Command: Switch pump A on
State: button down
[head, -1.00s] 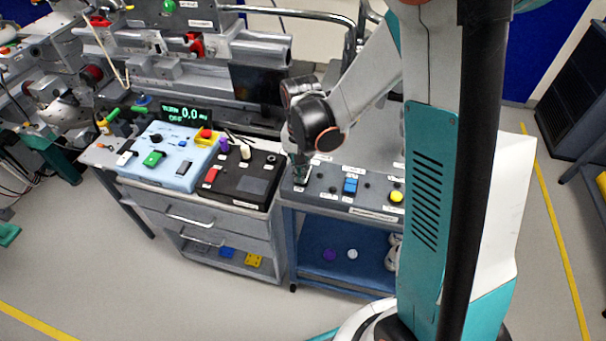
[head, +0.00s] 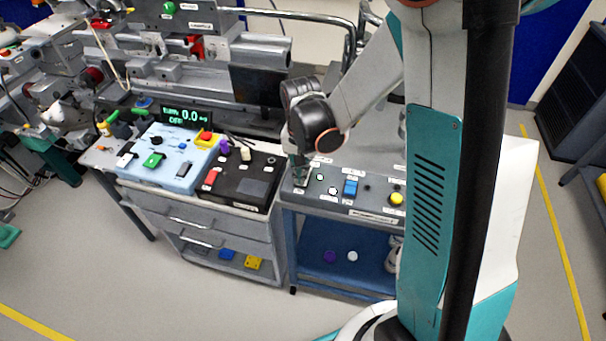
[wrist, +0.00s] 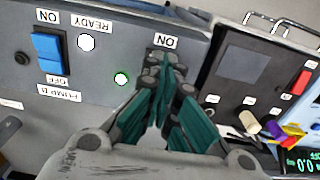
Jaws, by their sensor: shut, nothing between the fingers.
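My gripper (wrist: 165,105) is shut and empty, pointing down at the left end of the grey pump panel (wrist: 205,50). In the head view my gripper (head: 300,178) is at that same end. The pump A switch is hidden behind the fingers; only an ON label (wrist: 164,42) shows just past the tips. Whether the fingers touch the switch I cannot tell. Beside them a small lamp (wrist: 121,79) is lit green, and a lamp marked READY (wrist: 86,42) is white and bright. The blue pump B rocker (wrist: 47,47) stands farther along, between ON and OFF labels.
A black box (head: 245,182) with a red switch stands left of the panel, and a light blue control box (head: 170,160) beyond it. A yellow button (head: 396,198) is at the panel's right. A metal rail (head: 300,15) runs behind.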

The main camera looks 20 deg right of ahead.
jog(key=shift+r+p, duration=1.8)
jog(key=shift+r, duration=1.2)
jog(key=s+r+n+t+b, duration=0.5)
jog(key=s+r+n+t, duration=0.2)
jog(key=s+r, duration=0.5)
jog(key=shift+s+b, duration=0.4)
jog(key=shift+s, duration=1.1)
jog(key=shift+r, duration=0.1)
